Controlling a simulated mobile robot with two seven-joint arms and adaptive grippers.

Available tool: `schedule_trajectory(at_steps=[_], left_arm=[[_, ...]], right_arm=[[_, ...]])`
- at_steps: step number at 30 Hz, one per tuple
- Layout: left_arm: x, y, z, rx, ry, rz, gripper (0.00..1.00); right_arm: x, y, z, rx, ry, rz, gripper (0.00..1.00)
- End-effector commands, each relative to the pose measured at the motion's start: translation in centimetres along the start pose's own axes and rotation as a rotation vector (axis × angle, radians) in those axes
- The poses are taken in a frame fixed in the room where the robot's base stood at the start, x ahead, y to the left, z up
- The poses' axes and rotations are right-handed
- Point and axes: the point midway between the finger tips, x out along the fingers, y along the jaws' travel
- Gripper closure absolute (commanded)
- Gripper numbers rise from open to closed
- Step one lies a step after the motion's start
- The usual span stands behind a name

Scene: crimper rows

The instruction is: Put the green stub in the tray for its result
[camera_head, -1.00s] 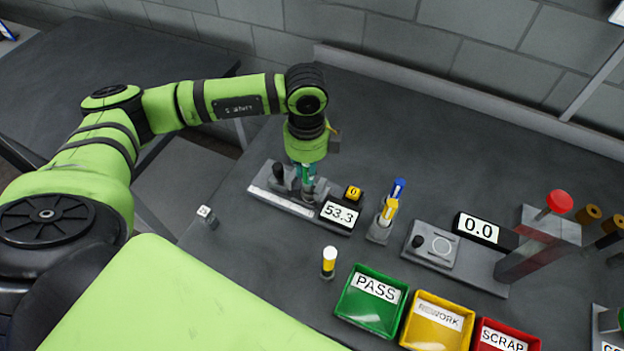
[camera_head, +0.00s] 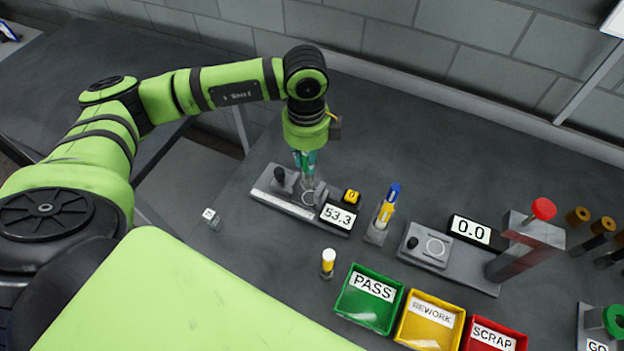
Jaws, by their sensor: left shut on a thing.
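My left gripper (camera_head: 306,172) is shut on the green stub (camera_head: 308,160), just above the left gauge fixture (camera_head: 290,196). The fingers hide part of the stub. The fixture's display (camera_head: 339,217) reads 53.3, and a round seat shows on its block beside a black knob. Three trays stand at the front: a green one marked PASS (camera_head: 389,324), a yellow one marked REWORK (camera_head: 460,318), and a red one marked SCRAP (camera_head: 520,343). No stub shows in the visible parts of the trays. My right gripper is not in view.
A yellow-and-white stub (camera_head: 328,263) stands left of the PASS tray. A small white-topped block (camera_head: 212,218) sits at left.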

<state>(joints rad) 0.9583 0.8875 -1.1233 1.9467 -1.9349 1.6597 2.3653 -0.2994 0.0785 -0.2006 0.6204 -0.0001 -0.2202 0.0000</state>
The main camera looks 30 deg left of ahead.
Motion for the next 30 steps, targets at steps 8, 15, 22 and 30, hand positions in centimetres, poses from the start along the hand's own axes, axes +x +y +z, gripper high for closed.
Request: schedule_trajectory(at_steps=[8,15,22,30], left_arm=[[-2.2,0.0,0.0,0.0,0.0,-0.001,1.0],[-2.1,0.0,0.0,0.0,0.0,-0.001,1.0],[-2.1,0.0,0.0,0.0,0.0,-0.002,1.0],[-2.1,0.0,0.0,0.02,0.0,-0.001,1.0]], right_arm=[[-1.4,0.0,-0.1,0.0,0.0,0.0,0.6],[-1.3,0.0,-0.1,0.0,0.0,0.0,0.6],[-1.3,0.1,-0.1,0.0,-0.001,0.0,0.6],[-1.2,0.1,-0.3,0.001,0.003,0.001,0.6]])
